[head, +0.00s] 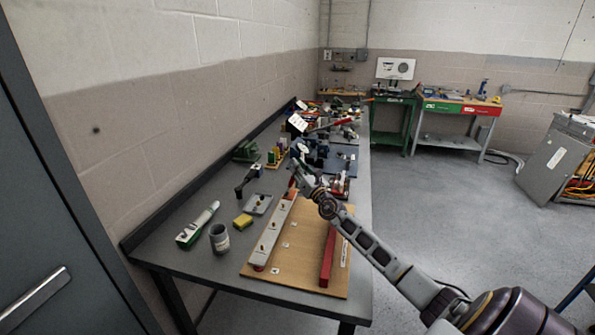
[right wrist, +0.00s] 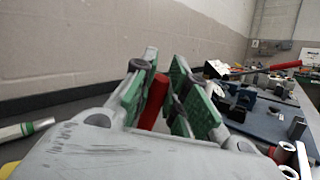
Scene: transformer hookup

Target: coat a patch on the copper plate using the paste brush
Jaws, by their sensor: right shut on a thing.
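My right gripper (head: 299,178) reaches over the far end of the long pale bar (head: 272,234) on the wooden board. In the right wrist view its green-padded fingers (right wrist: 163,95) are shut on a red handle (right wrist: 154,102), which leans between them. The handle is likely the paste brush; its bristles are hidden. A bit of red also shows under the gripper in the head view. I cannot tell for certain which surface is the copper plate. My left gripper is out of view.
A grey pot (head: 219,239) stands near the bench's front, left of the board (head: 300,282). A yellow sponge (head: 242,221), a grey tray (head: 259,204) and a white-green tube (head: 197,226) lie nearby. A red bar (head: 327,257) lies on the board's right. The bench's back is crowded.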

